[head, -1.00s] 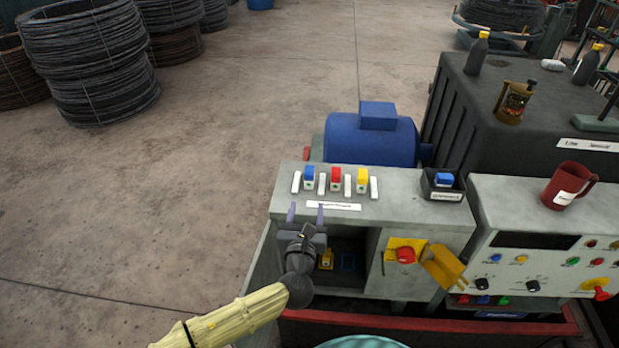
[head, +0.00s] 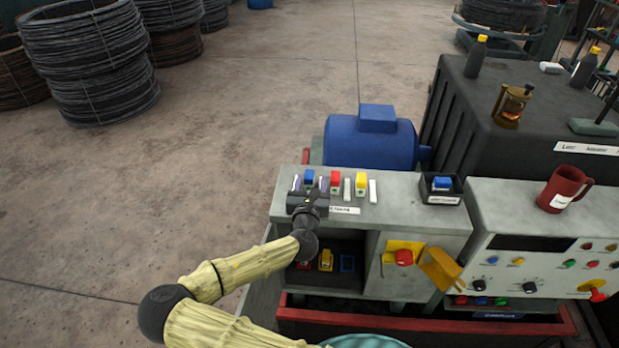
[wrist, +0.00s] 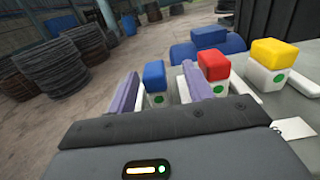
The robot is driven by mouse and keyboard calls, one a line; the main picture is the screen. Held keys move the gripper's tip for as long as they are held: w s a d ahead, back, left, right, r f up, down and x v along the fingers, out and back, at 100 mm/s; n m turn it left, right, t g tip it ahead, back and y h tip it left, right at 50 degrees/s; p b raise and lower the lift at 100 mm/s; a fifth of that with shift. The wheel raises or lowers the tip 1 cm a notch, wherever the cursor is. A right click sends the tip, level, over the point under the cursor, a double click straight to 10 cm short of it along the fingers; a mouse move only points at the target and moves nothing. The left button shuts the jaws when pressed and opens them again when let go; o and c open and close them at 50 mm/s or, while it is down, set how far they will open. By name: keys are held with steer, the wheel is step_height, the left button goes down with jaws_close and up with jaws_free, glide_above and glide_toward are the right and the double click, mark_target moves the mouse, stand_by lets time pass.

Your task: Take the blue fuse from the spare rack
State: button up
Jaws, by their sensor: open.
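The blue fuse (head: 309,175), a blue cap on a white base, stands upright at the left of a row of fuses on top of the grey cabinet. It also shows in the wrist view (wrist: 155,75). My gripper (head: 309,185) is open, pointing away over the cabinet's front edge. In the wrist view its two purple fingers (wrist: 158,72) appear on either side of the blue fuse, which lies ahead between them. I cannot tell whether they touch it. The red fuse (wrist: 213,65) and yellow fuse (wrist: 273,53) stand to its right, the red one close to the right finger.
White upright dividers (head: 347,189) stand between the fuses. A black tray (head: 442,199) with a blue item sits to the right. Below, an open bay holds a yellow fuse (head: 326,260) and an empty blue outline (head: 348,263). A blue motor (head: 370,140) stands behind the row.

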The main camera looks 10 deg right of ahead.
mark_target(310, 170)
steer(key=shift+w+p, duration=0.45)
steer(key=p+x, duration=0.1)
steer(key=x, duration=0.2)
steer(key=p+x, duration=0.1)
steer(key=shift+w+a+f+p, duration=0.2)
steer(key=shift+w+p, duration=0.05)
steer(key=shift+p, duration=0.05)
steer(key=shift+s, duration=0.1)
steer(key=c, duration=1.1)
steer(key=shift+r, duration=0.15)
